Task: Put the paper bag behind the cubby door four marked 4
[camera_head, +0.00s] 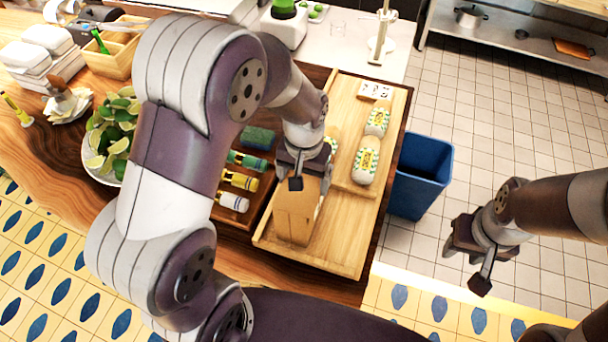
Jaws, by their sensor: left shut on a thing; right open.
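A brown paper bag (294,217) stands upright at the near left part of a wooden tray (342,250) on the counter. My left gripper (299,181) reaches down over the bag and is shut on its top. My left arm hides part of the counter and whatever lies behind it. My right gripper (468,262) is open and empty, out over the floor to the right of the counter. No cubby door marked 4 shows in this view.
Wrapped rolls (366,165) lie in the tray's right part. Bottles (238,181) and a green sponge (257,138) lie left of the tray. A plate of limes (110,135) stands farther left. A blue bin (421,178) stands on the floor right of the counter. Tiled floor beyond it is clear.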

